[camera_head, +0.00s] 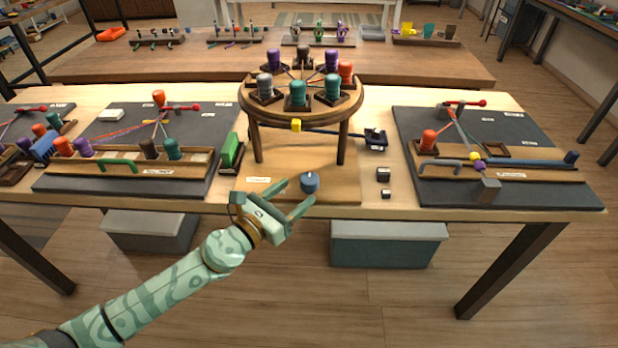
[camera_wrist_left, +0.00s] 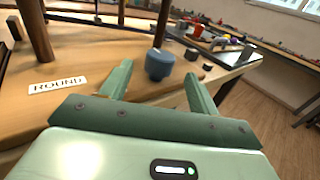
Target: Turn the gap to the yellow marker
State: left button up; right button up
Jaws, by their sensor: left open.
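The round braiding stand (camera_head: 300,113) has a wooden disc on legs, with several bobbins around its rim. A wider space in the ring shows at the left, between the grey bobbin (camera_head: 265,85) and the rear-left purple bobbin (camera_head: 273,60). The yellow marker (camera_head: 296,125) is at the disc's front edge, below a teal bobbin (camera_head: 298,93). A blue knob (camera_head: 310,183) stands on the stand's base board. My left gripper (camera_head: 299,191) is open and empty, with its fingers pointing at the knob. In the left wrist view the knob (camera_wrist_left: 160,65) appears between and beyond the fingertips. My right gripper is out of view.
A left board (camera_head: 125,182) and a right board (camera_head: 505,190) carry bobbins and cords. A "ROUND" label (camera_wrist_left: 58,85) lies on the base board.

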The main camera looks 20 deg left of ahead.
aim_at(303, 187)
pick_arm(q)
jog(key=x, duration=0.6)
jog(key=shift+w+f, duration=0.1)
jog(key=c, duration=1)
